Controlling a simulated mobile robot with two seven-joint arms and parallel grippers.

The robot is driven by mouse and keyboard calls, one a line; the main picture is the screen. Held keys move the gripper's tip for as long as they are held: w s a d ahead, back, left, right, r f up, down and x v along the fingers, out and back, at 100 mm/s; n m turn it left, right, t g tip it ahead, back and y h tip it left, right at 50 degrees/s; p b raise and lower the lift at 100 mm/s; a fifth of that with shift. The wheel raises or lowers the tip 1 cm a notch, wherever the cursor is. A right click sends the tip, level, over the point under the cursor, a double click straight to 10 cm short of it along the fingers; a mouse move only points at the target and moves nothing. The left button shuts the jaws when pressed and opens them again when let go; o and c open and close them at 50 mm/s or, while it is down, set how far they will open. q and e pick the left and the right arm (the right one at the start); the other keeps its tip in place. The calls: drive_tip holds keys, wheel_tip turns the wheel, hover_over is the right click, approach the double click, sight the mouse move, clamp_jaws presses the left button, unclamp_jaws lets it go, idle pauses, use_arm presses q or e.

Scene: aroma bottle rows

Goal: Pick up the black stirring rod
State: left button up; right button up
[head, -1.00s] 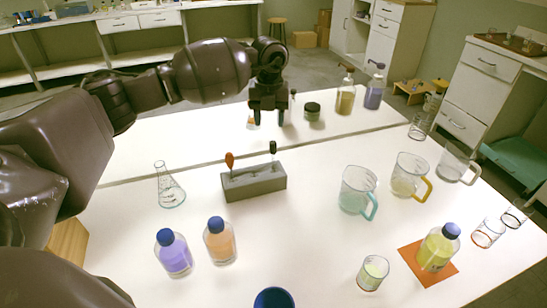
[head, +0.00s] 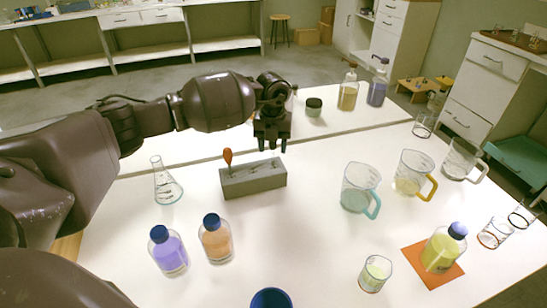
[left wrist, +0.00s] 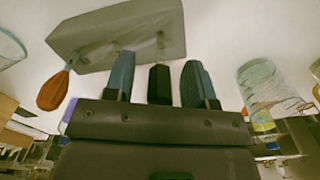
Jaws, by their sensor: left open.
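The black stirring rod (left wrist: 159,84) shows in the left wrist view with its dark handle between my two open fingers; a gap shows on each side of it. Its lower end is at the grey holder block (left wrist: 130,30). In the head view the rod is hidden by my left gripper (head: 272,149), which hangs fingers-down at the right end of the grey holder block (head: 253,183). The gripper also shows in the left wrist view (left wrist: 158,80). An orange-headed stirring rod (head: 228,157) stands in the block's left part. My right gripper is not in view.
A flask (head: 165,188) stands left of the block. A purple bottle (head: 168,251) and an orange bottle (head: 215,241) stand in front. A beaker with a teal handle (head: 359,190) and one with a yellow handle (head: 411,174) stand right. The table between block and beakers is clear.

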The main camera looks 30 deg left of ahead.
use_arm(q)
drive_tip(key=shift+r, duration=0.15)
drive_tip(key=shift+c, duration=0.6)
drive_tip(key=c, duration=0.7)
drive_tip(key=shift+c, duration=0.3)
drive_tip(key=shift+r, duration=0.15)
wheel_tip(320, 180, up, 10)
drive_tip(key=shift+r+p, duration=0.15)
drive_tip(key=shift+p, duration=0.75)
wheel_tip(320, 180, up, 9)
drive_tip(key=p, duration=0.1)
drive_tip(key=shift+r, duration=0.15)
